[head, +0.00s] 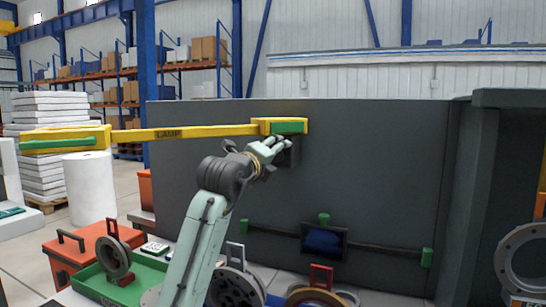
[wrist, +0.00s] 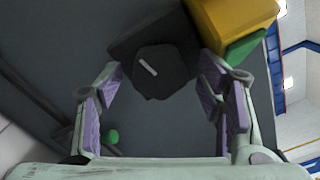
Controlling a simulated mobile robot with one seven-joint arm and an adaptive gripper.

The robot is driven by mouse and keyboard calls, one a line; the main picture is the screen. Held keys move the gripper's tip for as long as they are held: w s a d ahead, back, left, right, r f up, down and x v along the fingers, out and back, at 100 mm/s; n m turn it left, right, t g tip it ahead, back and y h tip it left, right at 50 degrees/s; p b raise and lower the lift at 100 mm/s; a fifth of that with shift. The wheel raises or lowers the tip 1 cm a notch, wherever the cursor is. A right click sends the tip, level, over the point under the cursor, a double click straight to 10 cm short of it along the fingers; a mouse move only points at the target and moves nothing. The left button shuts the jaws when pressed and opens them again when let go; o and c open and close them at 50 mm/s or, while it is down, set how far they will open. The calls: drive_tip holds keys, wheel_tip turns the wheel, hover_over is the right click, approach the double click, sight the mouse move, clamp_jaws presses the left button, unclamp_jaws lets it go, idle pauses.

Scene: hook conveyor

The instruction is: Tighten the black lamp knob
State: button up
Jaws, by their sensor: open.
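The black lamp knob (wrist: 165,72) shows in the wrist view as a dark faceted knob with a short white mark on its face. It sits just beyond my open fingers, roughly between them and nearer the right one. The yellow lamp arm (head: 205,132), labelled LAMP, reaches left from just above the knob.
The dark grey panel (head: 385,160) stands behind the knob. Lower on it are a dark bar with green ends and a blue pad (head: 323,241). A green tray (head: 100,285), red boxes (head: 65,252) and several round metal parts (head: 235,288) crowd the area below my arm.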

drive_tip(key=v, duration=1.2)
drive_tip(key=shift+s+a+f, duration=0.1)
